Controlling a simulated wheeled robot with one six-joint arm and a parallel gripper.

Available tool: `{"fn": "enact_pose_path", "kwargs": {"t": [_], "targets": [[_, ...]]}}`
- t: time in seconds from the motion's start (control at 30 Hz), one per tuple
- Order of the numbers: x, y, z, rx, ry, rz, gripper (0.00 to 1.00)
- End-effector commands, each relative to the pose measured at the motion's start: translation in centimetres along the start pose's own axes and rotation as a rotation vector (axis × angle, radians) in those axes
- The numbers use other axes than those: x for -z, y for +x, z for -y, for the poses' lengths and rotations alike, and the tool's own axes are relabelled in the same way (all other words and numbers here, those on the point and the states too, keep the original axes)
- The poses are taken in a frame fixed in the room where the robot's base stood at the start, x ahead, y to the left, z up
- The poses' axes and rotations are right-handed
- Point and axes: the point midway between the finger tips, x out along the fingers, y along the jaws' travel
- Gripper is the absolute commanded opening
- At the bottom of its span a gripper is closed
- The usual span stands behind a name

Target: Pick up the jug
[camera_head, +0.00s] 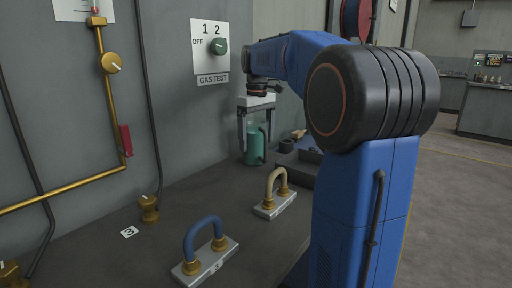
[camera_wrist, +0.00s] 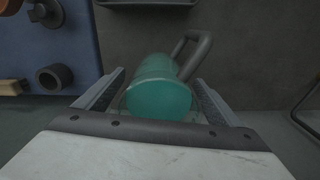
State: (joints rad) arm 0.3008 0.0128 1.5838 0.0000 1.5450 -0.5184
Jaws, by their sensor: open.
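The jug (camera_head: 253,146) is a teal see-through vessel with a dark handle, upright on the dark bench near the wall. In the wrist view the jug (camera_wrist: 158,98) lies between the two fingers, with its handle (camera_wrist: 194,52) toward the upper right. My gripper (camera_head: 255,145) points down over the jug, its fingers open on either side. In the wrist view the fingers of my gripper (camera_wrist: 160,100) flank the jug with narrow gaps. I cannot tell whether either finger touches it. Part of the jug is hidden behind a finger in the head view.
A blue hose loop (camera_head: 203,234) and a tan hose loop (camera_head: 276,185) stand on plates on the bench. A dark tray (camera_head: 300,170) with small parts is right of the jug. The gas test panel (camera_head: 210,52) and brass pipe (camera_head: 113,110) are on the wall.

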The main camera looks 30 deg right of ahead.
Motion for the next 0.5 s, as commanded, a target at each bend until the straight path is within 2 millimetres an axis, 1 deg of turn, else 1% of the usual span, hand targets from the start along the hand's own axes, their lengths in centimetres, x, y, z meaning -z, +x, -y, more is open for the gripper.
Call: {"fn": "enact_pose_path", "kwargs": {"t": [0.07, 0.1, 0.17, 0.2, 0.27, 0.3, 0.4, 0.5], "targets": [[0.01, -0.02, -0.01, 0.000, 0.000, 0.000, 0.88], [0.01, -0.02, -0.01, 0.000, 0.000, 0.000, 0.86], [0.01, -0.02, -0.01, 0.000, 0.000, 0.000, 0.72], [0.01, -0.03, -0.01, 0.000, 0.000, 0.000, 0.62], [0.01, -0.03, -0.01, 0.000, 0.000, 0.000, 0.48], [0.01, -0.03, -0.01, 0.000, 0.000, 0.000, 0.38], [0.01, -0.04, -0.01, 0.000, 0.000, 0.000, 0.16], [0.01, -0.12, -0.01, -0.001, 0.000, -0.001, 0.16]]}}
